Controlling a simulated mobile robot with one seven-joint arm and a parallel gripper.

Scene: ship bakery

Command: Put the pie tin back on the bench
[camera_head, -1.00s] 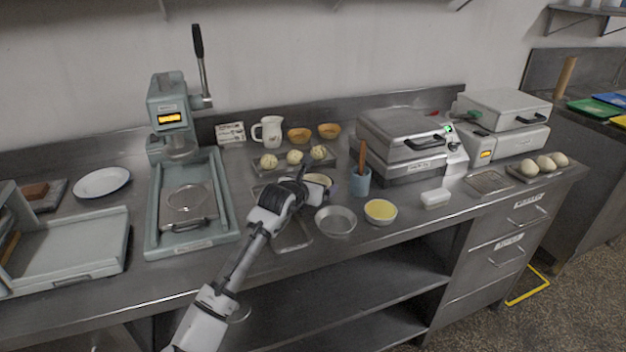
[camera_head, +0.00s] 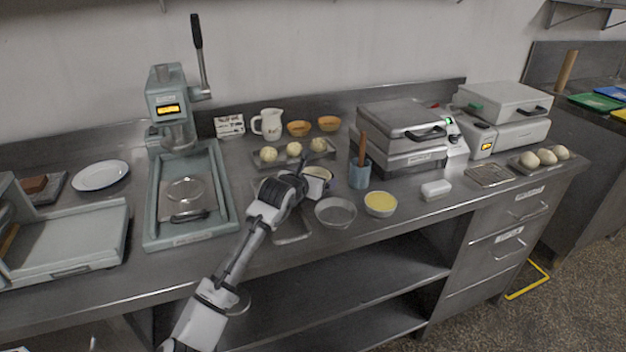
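An empty round grey metal tin (camera_head: 336,213), which looks like the pie tin, sits upright near the bench's front edge. A similar tin with yellow filling (camera_head: 380,205) stands just right of it. My gripper (camera_head: 301,181) is over the bench, up and left of the empty tin and apart from it in the picture. Its dark fingers are seen from behind, so their opening is hidden. A pale-rimmed round cup or bowl (camera_head: 319,174) shows just beyond the fingers, partly covered. I cannot tell whether they touch it.
The steel bench (camera_head: 285,262) also holds a tray of dough balls (camera_head: 318,157), a blue pot with a wooden handle (camera_head: 359,176), a white block (camera_head: 436,190) and a hot press (camera_head: 402,135). A green-grey lever press (camera_head: 171,110) stands left of my arm. A flat tray (camera_head: 291,228) lies beside my wrist.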

